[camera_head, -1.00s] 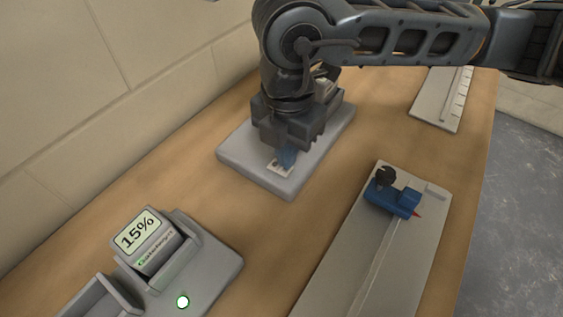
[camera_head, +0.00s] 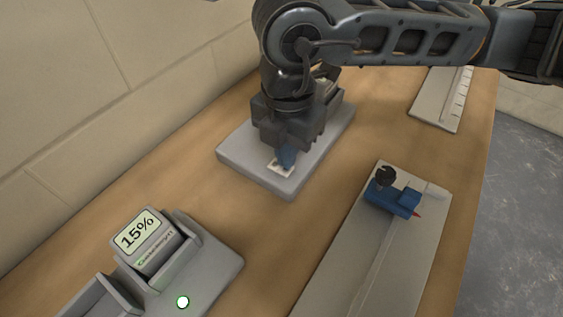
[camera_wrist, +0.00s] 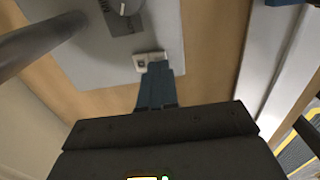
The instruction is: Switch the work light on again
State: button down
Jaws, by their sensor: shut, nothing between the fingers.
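A small white switch plate (camera_head: 275,170) sits near the front corner of a grey base slab (camera_head: 238,152) on the bench. My gripper (camera_head: 285,165) points down with its blue fingers together and empty, right at the plate. In the wrist view, the fingertips (camera_wrist: 157,66) cover the right part of the switch plate (camera_wrist: 140,62), and a dark mark shows on its left part. I cannot tell whether they touch it.
A long grey board (camera_head: 350,270) with a blue tool (camera_head: 392,197) lies to the right. Another board (camera_head: 436,105) is behind. A wall borders the left.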

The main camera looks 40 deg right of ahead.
jog(key=shift+f+b, duration=0.9)
jog(key=shift+f, duration=0.05)
dwell(0.4)
jog(key=shift+r, duration=0.15)
jog(key=shift+r+p, duration=1.75)
jog(key=shift+r, duration=1.7)
